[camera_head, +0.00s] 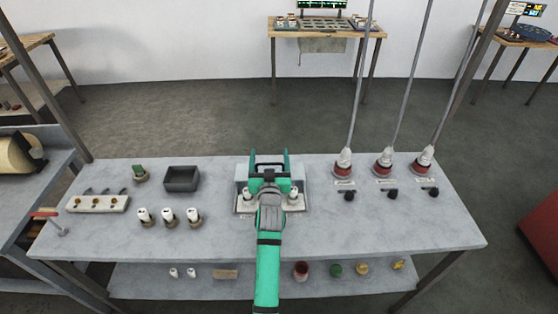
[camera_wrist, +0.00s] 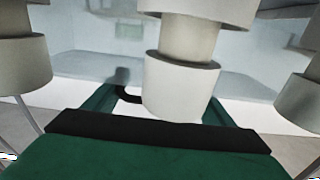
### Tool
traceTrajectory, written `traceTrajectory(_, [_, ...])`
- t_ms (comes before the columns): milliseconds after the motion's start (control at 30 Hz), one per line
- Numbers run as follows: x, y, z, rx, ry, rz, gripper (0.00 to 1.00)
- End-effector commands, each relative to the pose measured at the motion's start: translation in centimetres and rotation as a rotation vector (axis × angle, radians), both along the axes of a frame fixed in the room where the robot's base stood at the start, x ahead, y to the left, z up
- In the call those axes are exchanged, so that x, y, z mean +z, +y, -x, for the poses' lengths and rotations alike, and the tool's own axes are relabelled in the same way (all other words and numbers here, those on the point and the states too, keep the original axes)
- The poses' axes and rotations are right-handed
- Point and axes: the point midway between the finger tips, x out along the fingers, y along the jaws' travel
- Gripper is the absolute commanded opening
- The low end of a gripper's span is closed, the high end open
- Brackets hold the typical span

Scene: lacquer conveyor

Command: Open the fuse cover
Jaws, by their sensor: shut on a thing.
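The fuse cover (camera_head: 242,171) is a pale blue-grey box part on the bench, standing behind the white fuses (camera_head: 293,194) of its base plate. My green gripper (camera_head: 270,160) reaches over the middle of the base to the cover and hides the centre there. In the wrist view the cover (camera_wrist: 235,80) is a pale panel behind large white fuse bodies (camera_wrist: 182,88). A dark curved handle (camera_wrist: 126,95) shows between my green fingers. My gripper is shut, apparently on this handle; the exact contact is hidden. The cover's exact tilt is hard to tell.
On the bench left of the cover stand several loose fuses (camera_head: 168,216), a dark open box (camera_head: 182,178) and a strip with hooks (camera_head: 98,203). To the right are red-based posts with rods (camera_head: 343,163) and black knobs (camera_head: 391,194). The right front bench top is clear.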

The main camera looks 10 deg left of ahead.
Motion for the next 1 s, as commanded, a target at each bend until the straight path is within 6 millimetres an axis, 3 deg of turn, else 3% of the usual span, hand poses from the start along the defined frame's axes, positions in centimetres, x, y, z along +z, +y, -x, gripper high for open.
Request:
traceTrajectory(233, [-0.1, 0.5, 0.1, 0.007, 0.002, -0.002, 0.36])
traceTrajectory(267, [-0.1, 0.4, 0.1, 0.007, 0.002, -0.002, 0.81])
traceTrajectory(300, [-0.1, 0.4, 0.1, 0.007, 0.002, -0.002, 0.84])
traceTrajectory(667, [0.0, 0.1, 0.4, 0.003, 0.001, 0.0, 0.84])
traceTrajectory(1000, [-0.2, -0.7, 5.5, 0.004, 0.002, 0.002, 0.84])
